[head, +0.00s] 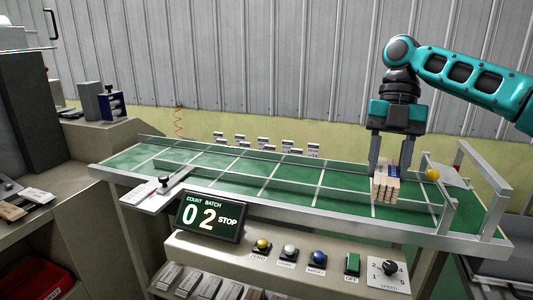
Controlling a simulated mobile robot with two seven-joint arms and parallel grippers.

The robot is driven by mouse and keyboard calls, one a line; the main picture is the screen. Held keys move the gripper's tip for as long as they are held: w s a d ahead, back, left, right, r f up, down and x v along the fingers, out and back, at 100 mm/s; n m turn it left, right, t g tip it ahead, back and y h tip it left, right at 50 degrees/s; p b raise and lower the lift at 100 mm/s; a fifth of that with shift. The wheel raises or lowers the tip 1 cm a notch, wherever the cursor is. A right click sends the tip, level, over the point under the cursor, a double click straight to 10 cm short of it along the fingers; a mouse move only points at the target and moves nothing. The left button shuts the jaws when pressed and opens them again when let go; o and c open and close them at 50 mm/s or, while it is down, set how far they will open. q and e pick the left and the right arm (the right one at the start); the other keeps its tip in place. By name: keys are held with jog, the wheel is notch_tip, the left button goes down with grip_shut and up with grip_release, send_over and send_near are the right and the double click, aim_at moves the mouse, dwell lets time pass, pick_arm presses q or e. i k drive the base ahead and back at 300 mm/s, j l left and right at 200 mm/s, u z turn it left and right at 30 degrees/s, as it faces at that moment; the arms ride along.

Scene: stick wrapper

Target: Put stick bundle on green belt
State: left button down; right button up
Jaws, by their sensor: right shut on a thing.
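A bundle of pale wooden sticks (385,190) with a white and blue wrap is at the right part of the green belt (250,180). My right gripper (388,165) is above the belt and shut on the stick bundle, with its fingers pointing down. My left gripper is not in view.
A counter display (210,216) and a button panel (300,258) are in front. The belt's middle is clear.

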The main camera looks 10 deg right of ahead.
aim_at(310, 179)
jog(key=i, duration=1.15)
